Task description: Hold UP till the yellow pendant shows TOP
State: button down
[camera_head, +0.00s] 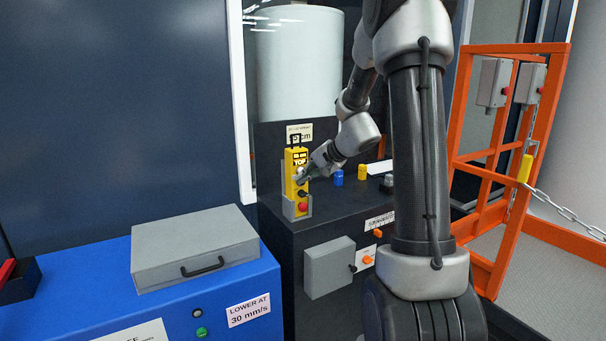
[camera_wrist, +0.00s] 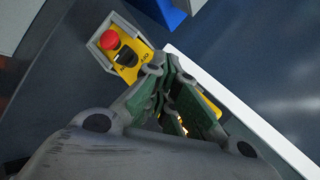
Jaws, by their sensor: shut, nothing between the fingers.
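The yellow pendant (camera_head: 296,182) stands upright in a grey holder on the dark console. Its small display near the top appears to read TOP. A black knob and a red button sit lower on its face. In the wrist view the pendant's lower end (camera_wrist: 128,62) shows with the red button and a black switch. My gripper (camera_head: 303,178) is shut and empty, its fingertips at the pendant's face just below the display. In the wrist view my gripper (camera_wrist: 172,75) covers the pendant's middle, so the UP button is hidden and contact cannot be told.
A pale tank (camera_head: 300,70) stands behind the console (camera_head: 285,240). A blue and a yellow small object are right of my gripper. A blue cabinet (camera_head: 180,315) with a grey case (camera_head: 195,245) is at left. An orange gate (camera_head: 515,150) with a chain is at right.

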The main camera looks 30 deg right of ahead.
jog(key=shift+s, duration=0.75)
jog(key=shift+s+d, duration=0.1)
jog(key=shift+s, duration=2.4)
